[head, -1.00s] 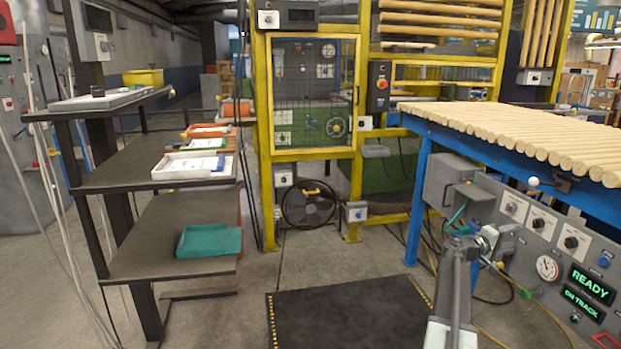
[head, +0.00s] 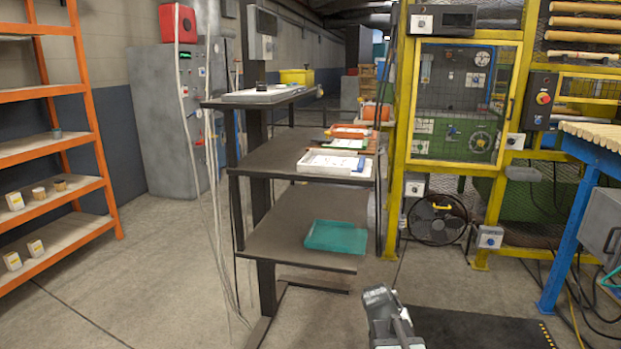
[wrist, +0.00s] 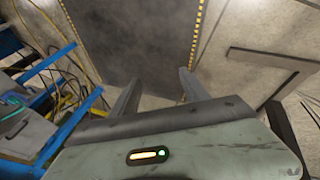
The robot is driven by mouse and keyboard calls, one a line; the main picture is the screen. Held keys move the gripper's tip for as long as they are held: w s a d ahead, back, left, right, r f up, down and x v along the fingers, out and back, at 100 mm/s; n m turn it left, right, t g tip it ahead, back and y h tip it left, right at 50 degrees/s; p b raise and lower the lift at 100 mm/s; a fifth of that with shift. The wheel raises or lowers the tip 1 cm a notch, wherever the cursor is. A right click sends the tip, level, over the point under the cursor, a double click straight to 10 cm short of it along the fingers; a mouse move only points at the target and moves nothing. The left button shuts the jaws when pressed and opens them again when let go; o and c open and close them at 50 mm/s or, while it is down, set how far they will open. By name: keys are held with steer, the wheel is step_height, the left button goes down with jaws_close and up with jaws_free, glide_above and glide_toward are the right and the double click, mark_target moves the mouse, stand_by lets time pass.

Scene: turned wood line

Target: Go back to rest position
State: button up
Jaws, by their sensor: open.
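My gripper shows in the wrist view (wrist: 158,90), with its two fingers spread apart and nothing between them. Beyond the fingers lie a dark floor mat and bare concrete. In the head view my arm (head: 390,318) shows at the bottom, right of centre, low in front of the mat. The fingertips cannot be made out clearly there.
A dark shelf rack (head: 285,232) with trays, including a teal tray (head: 336,237), stands at centre. An orange shelf unit (head: 60,205) is at left. A yellow caged machine (head: 398,140) and blue-legged table (head: 570,235) are at right. Concrete floor (head: 150,270) between the shelves is open.

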steer(key=s+a+f+g+y, duration=0.25)
steer(key=s+a+y, duration=0.25)
steer(key=s+a, duration=0.45)
step_height(320, 180, up, 32)
steer(key=p, duration=3.2)
steer(key=shift+w+h, duration=0.2)
steer(key=shift+h, duration=0.1)
steer(key=shift+d+g, duration=0.1)
steer(key=shift+g, duration=0.15)
steer(key=shift+c, duration=0.3)
